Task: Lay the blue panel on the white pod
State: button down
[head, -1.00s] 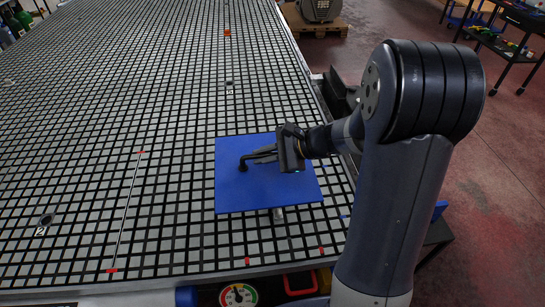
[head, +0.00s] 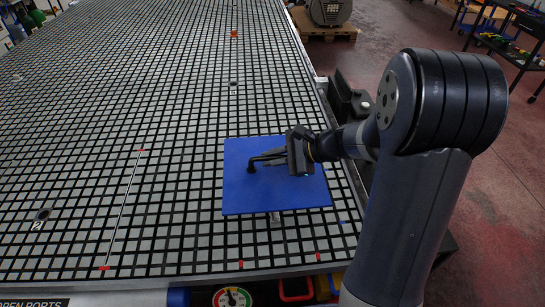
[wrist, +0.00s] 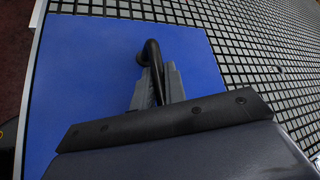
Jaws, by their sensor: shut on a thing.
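The blue panel (head: 245,195) is a flat square with a dark bent handle (head: 252,166) on its top. My gripper (head: 285,158) is shut on this handle, above the panel's right half. In the wrist view the panel (wrist: 85,75) lies flat beneath the fingers, and the grey jaws (wrist: 158,88) close around the handle (wrist: 152,52). A small pale post, which looks like the white pod (head: 275,219), shows just under the panel's front edge. Most of it is hidden by the panel. I cannot tell whether the panel touches it.
The black-and-grey grid table (head: 130,110) is mostly clear to the left and behind. Red marks (head: 241,265) sit near its front edge. A round gauge (head: 232,299) is below that edge. A dark fixture (head: 345,100) stands along the right edge.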

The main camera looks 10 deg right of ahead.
aim_at(273, 177)
jog(key=shift+f+b, duration=2.55)
jog(key=shift+f, duration=0.55)
jog(key=shift+f+b, duration=0.7)
jog(key=shift+b, duration=0.05)
jog(key=c, duration=1.4)
grip_release()
jog(key=shift+o, duration=0.2)
jog(key=v, duration=1)
jog(key=shift+s+d+r, duration=0.1)
jog(key=shift+d+r, duration=0.15)
jog(key=shift+d, duration=0.05)
